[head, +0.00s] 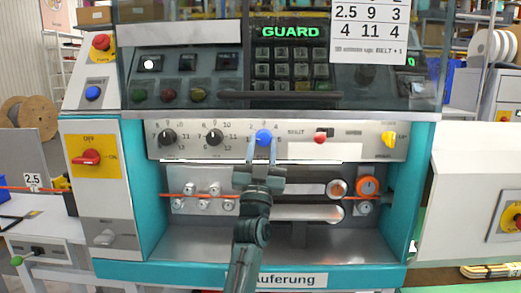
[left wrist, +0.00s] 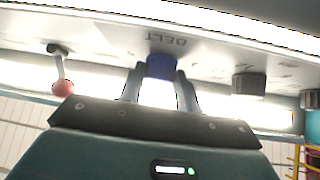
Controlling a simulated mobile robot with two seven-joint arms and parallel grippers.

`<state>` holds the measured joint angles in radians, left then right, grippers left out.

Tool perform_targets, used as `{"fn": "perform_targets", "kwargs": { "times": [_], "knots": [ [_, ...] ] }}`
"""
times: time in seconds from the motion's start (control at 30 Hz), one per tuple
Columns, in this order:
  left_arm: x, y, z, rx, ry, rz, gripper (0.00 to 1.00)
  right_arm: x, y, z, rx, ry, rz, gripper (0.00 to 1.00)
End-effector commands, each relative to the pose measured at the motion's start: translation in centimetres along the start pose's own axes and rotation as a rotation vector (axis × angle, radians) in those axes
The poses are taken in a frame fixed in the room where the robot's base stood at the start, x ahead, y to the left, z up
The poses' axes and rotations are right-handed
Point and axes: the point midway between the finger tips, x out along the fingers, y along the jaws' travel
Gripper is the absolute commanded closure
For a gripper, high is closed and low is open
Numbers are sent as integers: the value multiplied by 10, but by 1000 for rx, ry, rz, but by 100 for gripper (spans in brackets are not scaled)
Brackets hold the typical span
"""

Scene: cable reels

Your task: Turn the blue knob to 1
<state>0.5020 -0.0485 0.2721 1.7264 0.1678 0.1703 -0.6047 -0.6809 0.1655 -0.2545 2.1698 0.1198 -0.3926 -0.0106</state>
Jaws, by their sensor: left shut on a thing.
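The blue knob (head: 264,138) sits on the grey control strip of the machine, with small dial numbers around it. Its pointer direction is too small to read. My left gripper (head: 262,163) reaches up to it from below and is shut on it. In the left wrist view the blue knob (left wrist: 161,66) lies between the two fingertips of my left gripper (left wrist: 161,80), under the upside-down label BELT. My right gripper is not in view.
Two black knobs (head: 168,136) (head: 214,137) sit left on the same strip. A red-tipped lever (head: 320,137) and a yellow switch (head: 389,138) are to the right. Below run rollers with an orange cable (head: 185,195).

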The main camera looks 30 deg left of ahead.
Motion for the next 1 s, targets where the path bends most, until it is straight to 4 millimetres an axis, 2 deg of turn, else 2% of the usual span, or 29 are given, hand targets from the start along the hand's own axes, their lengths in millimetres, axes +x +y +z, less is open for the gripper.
{"fn": "perform_targets", "kwargs": {
  "times": [0.4, 1.0],
  "knots": [
    [1, 5, -1, -180, -2, -177, 90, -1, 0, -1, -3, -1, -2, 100],
    [1, 5, -1, -221, 0, -219, 89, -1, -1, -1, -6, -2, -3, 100]
  ]
}}
